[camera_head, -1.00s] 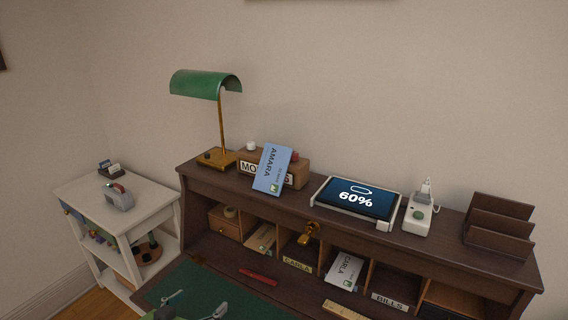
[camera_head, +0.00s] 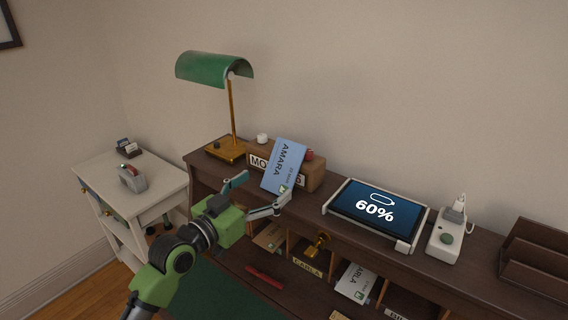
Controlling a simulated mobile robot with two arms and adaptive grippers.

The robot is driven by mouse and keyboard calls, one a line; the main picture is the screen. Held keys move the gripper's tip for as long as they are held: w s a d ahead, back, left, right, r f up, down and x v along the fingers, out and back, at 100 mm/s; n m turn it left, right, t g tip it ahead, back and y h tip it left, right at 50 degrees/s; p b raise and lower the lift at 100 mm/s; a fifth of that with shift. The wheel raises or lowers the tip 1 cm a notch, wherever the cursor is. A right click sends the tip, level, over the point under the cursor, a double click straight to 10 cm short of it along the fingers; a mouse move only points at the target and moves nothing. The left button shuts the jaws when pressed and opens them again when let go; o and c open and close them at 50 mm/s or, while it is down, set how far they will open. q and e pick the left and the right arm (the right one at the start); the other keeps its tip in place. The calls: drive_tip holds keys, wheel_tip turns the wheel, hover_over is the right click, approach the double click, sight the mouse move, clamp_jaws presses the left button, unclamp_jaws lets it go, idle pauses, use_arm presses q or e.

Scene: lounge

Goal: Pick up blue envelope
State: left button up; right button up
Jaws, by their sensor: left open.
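The blue envelope (camera_head: 284,166) is marked AMARA and leans, tilted, against a brown wooden block (camera_head: 317,174) on top of the desk. My left gripper (camera_head: 262,191) is open, with its fingers spread just in front of and below the envelope's lower left part. One finger points toward the envelope's left side and the other reaches near its lower right corner. I cannot tell whether a finger touches it. My right gripper is not in view.
A green lamp (camera_head: 232,108) stands left of the envelope. A tablet in a white stand (camera_head: 374,206), a white charger (camera_head: 446,238) and a brown rack (camera_head: 537,258) stand to the right. Pigeonholes below hold a white envelope (camera_head: 354,282) and a brass item (camera_head: 317,246).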

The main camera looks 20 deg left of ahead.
sight(281, 171)
use_arm(q)
drive_tip(key=shift+w+d+r+p, duration=0.15)
drive_tip(key=shift+w+p, duration=0.05)
drive_tip(key=shift+w, duration=0.2)
drive_tip(key=shift+w+d+r+p, duration=0.1)
drive_tip(key=shift+w+r+p, duration=0.1)
drive_tip(key=shift+w, duration=0.2)
drive_tip(key=p+x, duration=0.1)
drive_tip(key=x, duration=0.2)
drive_tip(key=shift+w, duration=0.25)
drive_tip(key=shift+w+d+f+p, duration=0.1)
drive_tip(key=shift+w+d+p, duration=0.05)
drive_tip(key=shift+w+p, duration=0.2)
drive_tip(key=shift+w, duration=0.1)
drive_tip(key=c, duration=1.1)
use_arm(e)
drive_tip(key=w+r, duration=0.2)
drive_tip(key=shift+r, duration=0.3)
